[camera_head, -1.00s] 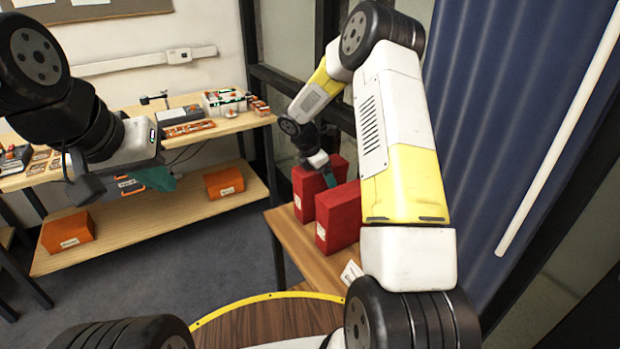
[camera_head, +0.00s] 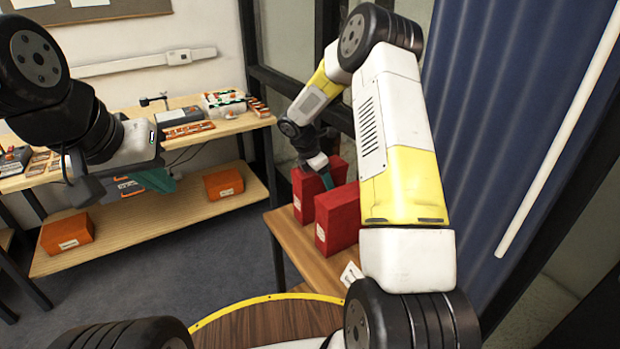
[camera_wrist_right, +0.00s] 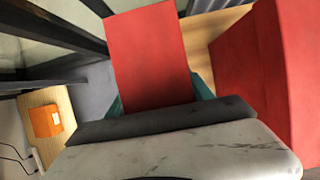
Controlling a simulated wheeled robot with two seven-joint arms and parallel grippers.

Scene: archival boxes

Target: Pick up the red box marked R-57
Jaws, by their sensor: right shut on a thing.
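Two red boxes stand upright on a small wooden table in the head view. My right gripper (camera_head: 326,178) is at the top of the farther red box (camera_head: 304,196) and shut on it. In the right wrist view this red box (camera_wrist_right: 148,55) sits between the teal fingers. The nearer red box (camera_head: 337,220) stands apart, beside it; it also shows in the right wrist view (camera_wrist_right: 262,75). Both have pale labels too small to read, so I cannot tell which is R-57. My left gripper (camera_head: 158,181) hangs in front of the shelf, its finger opening unclear.
The wooden table (camera_head: 291,240) carries a white card (camera_head: 351,273) near its front. A workbench (camera_head: 228,123) at the back left holds trays and tools. Orange boxes (camera_head: 67,232) (camera_head: 224,183) lie on its lower shelf. A blue curtain (camera_head: 510,110) is to the right.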

